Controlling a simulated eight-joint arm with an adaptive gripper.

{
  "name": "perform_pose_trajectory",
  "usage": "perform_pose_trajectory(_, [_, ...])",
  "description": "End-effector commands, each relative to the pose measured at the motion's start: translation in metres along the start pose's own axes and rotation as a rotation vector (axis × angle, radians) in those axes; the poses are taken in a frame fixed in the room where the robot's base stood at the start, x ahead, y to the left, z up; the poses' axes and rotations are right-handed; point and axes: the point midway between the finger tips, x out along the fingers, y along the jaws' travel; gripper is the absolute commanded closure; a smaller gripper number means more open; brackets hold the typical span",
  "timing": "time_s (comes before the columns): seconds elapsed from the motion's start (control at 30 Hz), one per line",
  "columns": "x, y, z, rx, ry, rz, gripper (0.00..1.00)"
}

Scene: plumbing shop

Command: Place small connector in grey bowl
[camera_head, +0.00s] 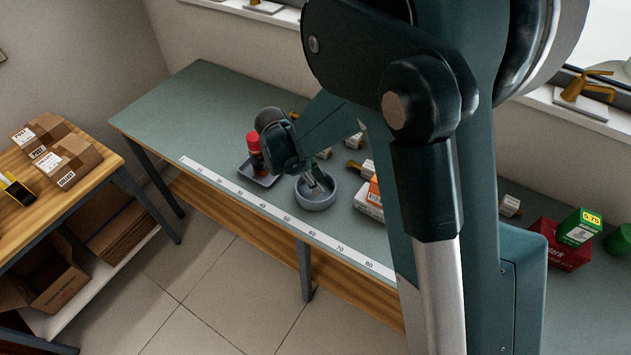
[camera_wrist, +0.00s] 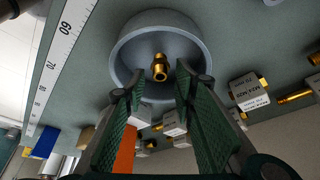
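The small connector (camera_wrist: 160,67) is a short brass fitting. In the wrist view it shows against the inside of the grey bowl (camera_wrist: 128,48), between and just beyond my fingertips. My gripper (camera_wrist: 161,82) is open, with a visible gap between each finger and the connector. Whether the connector rests on the bowl's floor is hard to tell. In the head view the grey bowl (camera_head: 316,205) stands on the bench near its front edge, with my gripper (camera_head: 318,183) pointing down into it. The connector cannot be made out there.
A tray (camera_head: 262,180) with a red-capped bottle (camera_head: 254,146) stands left of the bowl. Boxes (camera_head: 368,200) stand right of it. Labelled boxes with brass fittings (camera_wrist: 248,92) lie nearby. A measuring strip (camera_head: 240,192) runs along the front edge. The bench's left end is clear.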

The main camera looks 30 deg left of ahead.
Motion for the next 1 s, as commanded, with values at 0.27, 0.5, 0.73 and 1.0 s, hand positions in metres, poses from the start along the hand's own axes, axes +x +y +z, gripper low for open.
perform_pose_trajectory(0.27, [0.000,0.000,0.000,0.000,0.000,0.000,0.67])
perform_pose_trajectory(0.5, [0.000,0.000,0.000,0.000,0.000,0.000,0.67])
perform_pose_trajectory(0.73, [-0.002,0.000,-0.001,0.000,0.000,0.000,0.67])
perform_pose_trajectory(1.0, [-0.022,0.001,-0.009,0.000,0.000,0.000,0.67])
